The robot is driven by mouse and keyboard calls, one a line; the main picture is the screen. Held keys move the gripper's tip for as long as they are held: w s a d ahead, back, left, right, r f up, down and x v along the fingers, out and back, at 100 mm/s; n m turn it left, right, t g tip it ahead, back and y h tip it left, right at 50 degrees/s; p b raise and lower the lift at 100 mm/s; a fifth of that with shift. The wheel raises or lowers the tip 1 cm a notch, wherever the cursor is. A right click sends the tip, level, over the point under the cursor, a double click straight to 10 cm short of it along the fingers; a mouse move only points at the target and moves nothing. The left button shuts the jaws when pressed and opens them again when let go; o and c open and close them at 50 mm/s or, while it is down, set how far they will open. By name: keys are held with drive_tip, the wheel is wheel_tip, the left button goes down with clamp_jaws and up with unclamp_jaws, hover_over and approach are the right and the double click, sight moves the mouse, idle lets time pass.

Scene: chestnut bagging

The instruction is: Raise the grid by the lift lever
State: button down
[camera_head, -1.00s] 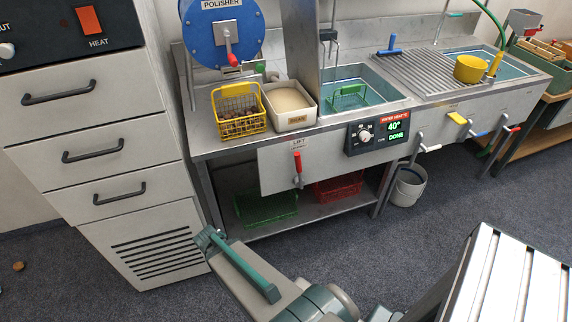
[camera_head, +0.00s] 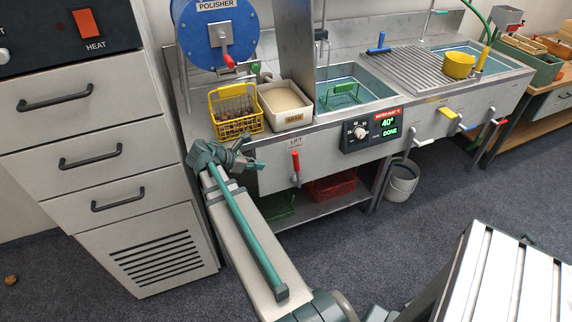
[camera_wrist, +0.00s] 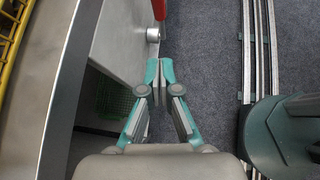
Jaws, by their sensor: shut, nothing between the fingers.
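The lift lever (camera_head: 296,163) has a red handle and hangs on the front panel of the wash bench, under a "LIFT" label. Its red end and round pivot (camera_wrist: 153,34) show at the top of the wrist view. My gripper (camera_head: 260,166) is just left of the lever in the head view, apart from it. In the wrist view my gripper (camera_wrist: 160,70) is shut and empty, its fingertips just short of the pivot. A green wire basket (camera_head: 341,94) sits in the water basin (camera_head: 386,99); I cannot make out a separate grid.
A yellow basket of chestnuts (camera_head: 236,124) and a cream tray (camera_head: 286,118) stand on the bench above my gripper. A control box (camera_head: 371,130) reading 40° and DONE is right of the lever. Green and red baskets (camera_head: 333,187) lie on the lower shelf. The floor in front is clear.

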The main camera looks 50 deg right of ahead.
approach(296, 168)
wheel_tip(296, 168, down, 3)
drive_tip(key=shift+n, duration=0.4)
drive_tip(key=shift+s+d+r+p, duration=0.1)
drive_tip(key=shift+d+p, duration=0.15)
drive_tip(key=shift+d, duration=0.5)
drive_tip(key=shift+s+d+r+p, duration=0.15)
drive_tip(key=shift+d+p, duration=0.15)
drive_tip(key=shift+d, duration=0.45)
drive_tip(key=shift+s+d+r+p, duration=0.1)
drive_tip(key=shift+d+p, duration=0.15)
drive_tip(key=shift+d, duration=0.45)
drive_tip(key=shift+r, duration=0.1)
